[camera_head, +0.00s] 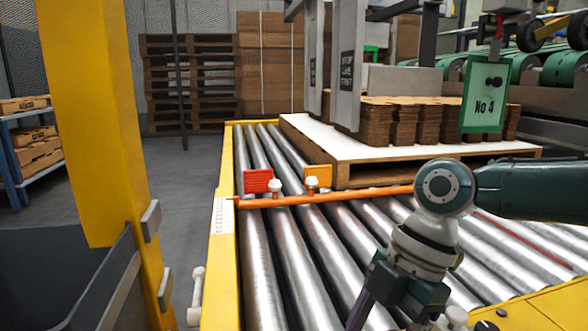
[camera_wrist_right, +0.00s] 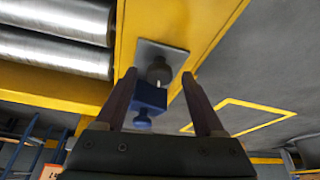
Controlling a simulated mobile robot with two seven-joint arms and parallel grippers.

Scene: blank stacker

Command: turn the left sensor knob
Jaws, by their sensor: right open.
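Two white knobs stand on an orange bar (camera_head: 350,195) across the rollers in the head view. The left knob (camera_head: 275,186) is by a red plate (camera_head: 258,181), the other knob (camera_head: 312,183) by an orange plate (camera_head: 319,173). My right gripper (camera_head: 359,314) points down low in the head view, apart from these knobs, its tips not clearly seen. In the right wrist view its open fingers (camera_wrist_right: 159,74) flank a dark round knob (camera_wrist_right: 159,70) and a blue block (camera_wrist_right: 150,97) on a grey plate. I cannot tell whether they touch. My left gripper is not in view.
Steel rollers (camera_head: 270,270) run inside a yellow frame (camera_head: 226,190). A pallet (camera_head: 375,175) with brown stacks lies behind the bar. A yellow post (camera_head: 100,110) stands at left. A green No 4 sign (camera_head: 484,95) hangs at right. Grey floor at left is clear.

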